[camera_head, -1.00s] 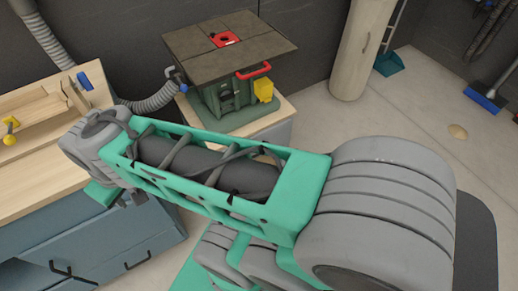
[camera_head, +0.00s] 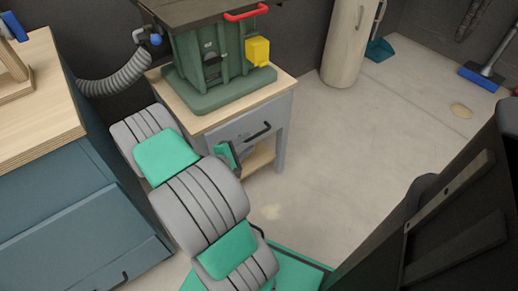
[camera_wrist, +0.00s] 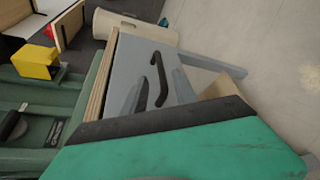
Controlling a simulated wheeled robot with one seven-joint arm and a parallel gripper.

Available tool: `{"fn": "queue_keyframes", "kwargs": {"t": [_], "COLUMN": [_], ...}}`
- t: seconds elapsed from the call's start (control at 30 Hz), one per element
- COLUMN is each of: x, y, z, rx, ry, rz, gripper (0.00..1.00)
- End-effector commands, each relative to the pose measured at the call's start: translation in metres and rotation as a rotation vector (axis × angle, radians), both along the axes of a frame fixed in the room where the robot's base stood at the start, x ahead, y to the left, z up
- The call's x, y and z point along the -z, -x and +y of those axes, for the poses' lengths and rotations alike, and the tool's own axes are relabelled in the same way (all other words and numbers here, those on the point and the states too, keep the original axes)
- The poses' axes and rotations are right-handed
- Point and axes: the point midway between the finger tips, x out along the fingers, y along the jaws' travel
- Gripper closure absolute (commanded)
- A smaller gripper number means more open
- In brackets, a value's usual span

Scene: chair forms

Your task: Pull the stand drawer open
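The stand (camera_head: 288,118) has a grey drawer front (camera_head: 228,136) with a black bar handle (camera_head: 259,131). The drawer looks flush with the stand, so shut. In the wrist view the drawer front (camera_wrist: 183,62) and the handle (camera_wrist: 157,78) show slantwise, close ahead. My gripper (camera_wrist: 158,93) is open. Its two grey fingertips show on either side of the handle in this view; whether they touch it or stop short I cannot tell. In the head view my gripper (camera_head: 228,154) is just left of and below the handle, its fingers mostly hidden.
A green machine (camera_head: 215,65) with a yellow box (camera_head: 257,51) and a red handle (camera_head: 247,12) stands on the stand. A blue-grey workbench (camera_head: 70,225) is at the left, with a grey hose (camera_head: 115,85) behind. The floor (camera_head: 340,150) right of the stand is clear.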

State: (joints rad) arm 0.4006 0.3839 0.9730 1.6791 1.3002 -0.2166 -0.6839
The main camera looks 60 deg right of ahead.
Motion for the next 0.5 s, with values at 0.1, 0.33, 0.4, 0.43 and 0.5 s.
{"fn": "queue_keyframes", "kwargs": {"t": [0.1, 0.33, 0.4, 0.43, 0.5], "x": [0.005, 0.010, 0.014, 0.015, 0.018], "y": [0.004, 0.008, 0.010, 0.011, 0.012], "z": [-0.002, -0.026, -0.040, -0.046, -0.058], "rx": [-0.018, -0.013, -0.011, -0.013, -0.013], "ry": [0.022, 0.022, 0.021, 0.021, 0.022], "rz": [0.043, 0.038, 0.037, 0.036, 0.037], "gripper": [0.66, 0.66, 0.66, 0.66, 0.66]}}
